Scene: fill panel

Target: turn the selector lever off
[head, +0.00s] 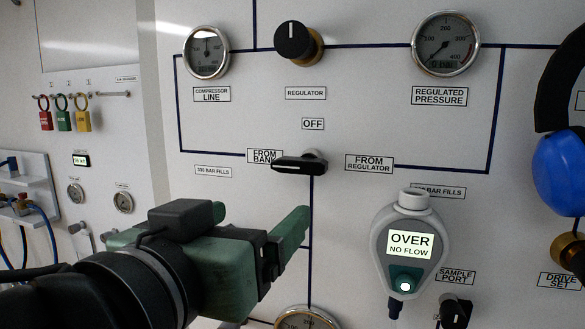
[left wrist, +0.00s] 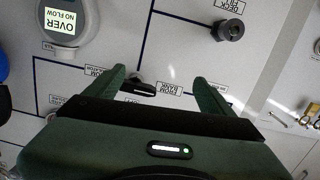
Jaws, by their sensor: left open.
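The selector lever (head: 301,165) is a black handle on the panel, lying roughly level and pointing left to the FROM BANK label (head: 264,156). The OFF label (head: 313,124) is above it and the FROM REGULATOR label (head: 369,163) to its right. My left gripper (head: 262,211) is open and empty, below the lever and apart from it. In the left wrist view, which is upside down, the lever (left wrist: 138,87) shows between the open fingers of my left gripper (left wrist: 158,76), nearer one finger. My right gripper is in neither view.
A black regulator knob (head: 297,42) and two gauges, compressor line (head: 206,52) and regulated pressure (head: 445,44), are above. A grey device reading OVER NO FLOW (head: 411,243) sticks out at lower right. Coloured padlocks (head: 64,119) hang far left.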

